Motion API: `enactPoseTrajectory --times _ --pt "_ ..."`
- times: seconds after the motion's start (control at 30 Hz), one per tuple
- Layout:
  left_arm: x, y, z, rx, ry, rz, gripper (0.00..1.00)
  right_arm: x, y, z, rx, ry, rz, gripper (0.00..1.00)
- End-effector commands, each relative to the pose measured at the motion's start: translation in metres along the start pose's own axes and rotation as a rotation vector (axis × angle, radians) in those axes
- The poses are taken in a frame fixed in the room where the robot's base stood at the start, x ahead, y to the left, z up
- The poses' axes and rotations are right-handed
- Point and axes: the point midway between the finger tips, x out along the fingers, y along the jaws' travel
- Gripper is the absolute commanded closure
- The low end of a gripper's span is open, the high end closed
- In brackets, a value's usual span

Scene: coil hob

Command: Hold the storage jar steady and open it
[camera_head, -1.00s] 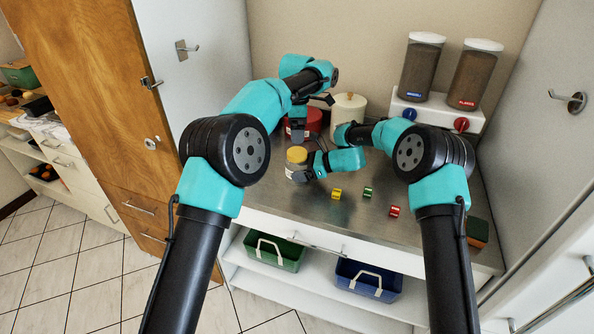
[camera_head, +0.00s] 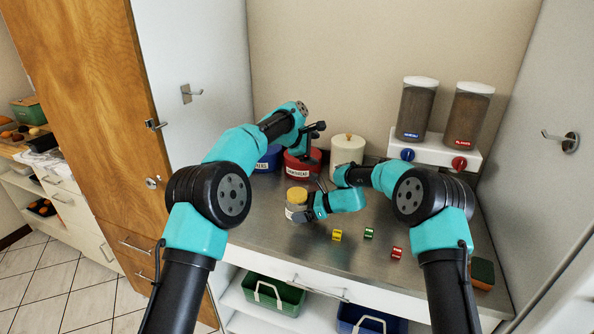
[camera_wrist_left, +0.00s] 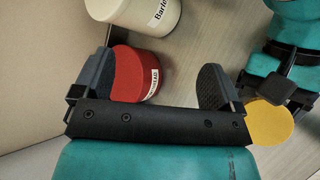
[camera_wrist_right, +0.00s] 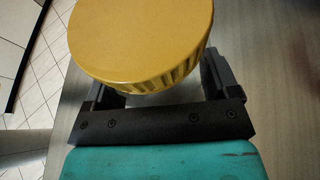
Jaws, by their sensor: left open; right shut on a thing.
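The storage jar (camera_head: 296,213) is clear-sided with a labelled body and a yellow lid (camera_head: 297,195). It stands upright on the metal counter, lid on. My right gripper (camera_head: 304,213) is shut on the jar's body from the right, below the lid. In the right wrist view the yellow lid (camera_wrist_right: 145,35) hides the fingertips. My left gripper (camera_head: 316,132) is open and empty, raised behind the jar near a red canister. In the left wrist view its fingers (camera_wrist_left: 155,82) are spread over the red canister, and the jar's yellow lid (camera_wrist_left: 268,122) is off to the right, apart from them.
The red canister (camera_head: 298,168), a blue canister (camera_head: 267,160) and a cream canister (camera_head: 348,150) stand behind the jar. Small yellow (camera_head: 337,235), green (camera_head: 369,233) and red (camera_head: 396,252) blocks lie to the right. Two dispensers (camera_head: 415,110) stand at the back right.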

Motion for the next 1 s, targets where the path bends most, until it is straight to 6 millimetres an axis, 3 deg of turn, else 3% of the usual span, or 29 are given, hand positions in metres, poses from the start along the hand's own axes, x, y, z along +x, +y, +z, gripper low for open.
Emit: enactPoseTrajectory --times 0.3,0.6,0.8,1.0 --pt "0.000 0.054 0.011 0.118 -0.031 0.393 0.09 0.000 0.000 0.000 0.000 0.000 0.000 0.85" --pt "-0.018 0.092 -0.006 0.147 0.144 0.689 0.09 0.000 0.000 0.000 0.000 0.000 0.000 0.85" --pt "-0.032 0.102 -0.027 0.126 0.340 0.791 0.09 0.000 0.000 0.000 0.000 0.000 0.000 0.85" --pt "-0.044 0.097 -0.052 0.078 0.563 0.793 0.09 0.000 0.000 0.000 0.000 0.000 0.000 0.85"
